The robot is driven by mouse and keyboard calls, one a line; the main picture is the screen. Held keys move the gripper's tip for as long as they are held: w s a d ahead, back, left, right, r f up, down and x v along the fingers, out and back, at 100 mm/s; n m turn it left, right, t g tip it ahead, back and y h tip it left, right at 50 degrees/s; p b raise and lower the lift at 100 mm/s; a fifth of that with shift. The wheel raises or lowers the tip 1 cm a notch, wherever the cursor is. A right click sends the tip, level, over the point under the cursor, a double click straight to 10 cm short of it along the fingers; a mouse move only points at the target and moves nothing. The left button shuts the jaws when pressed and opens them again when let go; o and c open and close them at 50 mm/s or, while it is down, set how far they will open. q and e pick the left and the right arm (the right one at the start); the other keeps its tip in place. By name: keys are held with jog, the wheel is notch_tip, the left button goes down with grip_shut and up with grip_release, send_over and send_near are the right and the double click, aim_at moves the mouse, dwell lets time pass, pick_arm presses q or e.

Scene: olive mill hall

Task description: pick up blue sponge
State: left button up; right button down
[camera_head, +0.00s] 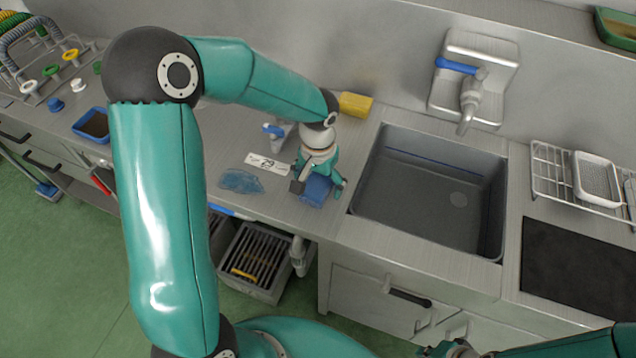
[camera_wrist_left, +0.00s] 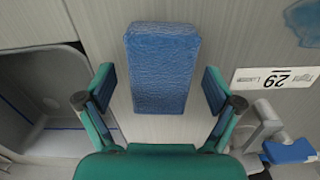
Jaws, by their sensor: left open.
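The blue sponge (camera_head: 316,190) lies on the steel counter just left of the sink. In the left wrist view the sponge (camera_wrist_left: 162,66) is a blue block with a wrinkled surface, upright in the picture. My left gripper (camera_head: 318,184) is over it from above. In the left wrist view the open fingers of my left gripper (camera_wrist_left: 160,88) stand on either side of the sponge, with a gap on each side. At the bottom right of the head view a bit of my right arm shows, but its fingers cannot be made out.
The sink (camera_head: 430,190) is right of the sponge. A white label (camera_head: 268,163) marked 29 and a blue puddle-like patch (camera_head: 241,181) lie left. A blue-handled fitting (camera_head: 274,131) and a yellow block (camera_head: 355,104) are behind. A drying rack (camera_head: 565,175) stands far right.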

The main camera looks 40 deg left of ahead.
aim_at(318, 182)
pick_arm(q)
jog(key=c, duration=1)
jog(key=shift+c, duration=0.2)
notch_tip(318, 182, up, 20)
